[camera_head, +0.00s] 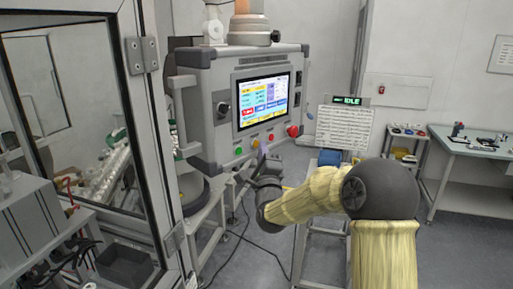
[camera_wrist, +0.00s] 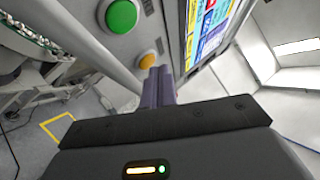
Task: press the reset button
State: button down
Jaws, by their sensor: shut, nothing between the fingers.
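The control panel (camera_head: 205,120) carries a row of buttons under its lit screen (camera_head: 262,98). A green button (camera_head: 238,151) is at the left, an amber-yellow button (camera_head: 255,143) is beside it, and a red mushroom button (camera_head: 292,131) is at the right. No label is readable, so I cannot tell which is reset. In the wrist view the green button (camera_wrist: 122,16) and the amber button (camera_wrist: 148,60) are close. My gripper (camera_wrist: 160,72) is shut and empty, its fingertips just beside the amber button; I cannot tell whether they touch. In the head view my gripper (camera_head: 264,162) is below the row.
A glass-doored machine frame (camera_head: 150,120) stands at the left. A white notice board (camera_head: 343,127) with an IDLE display (camera_head: 347,101) is right of the panel. A workbench (camera_head: 475,147) and small cart (camera_head: 407,133) stand farther right. Cables lie on the floor below.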

jog(key=shift+s+d, duration=0.1)
jog(key=shift+s, duration=0.05)
jog(key=s+d+b, duration=0.2)
jog(key=s+d, duration=0.2)
jog(key=shift+s+b, duration=0.15)
jog(key=shift+b, duration=0.15)
dwell(0.6)
dwell(0.4)
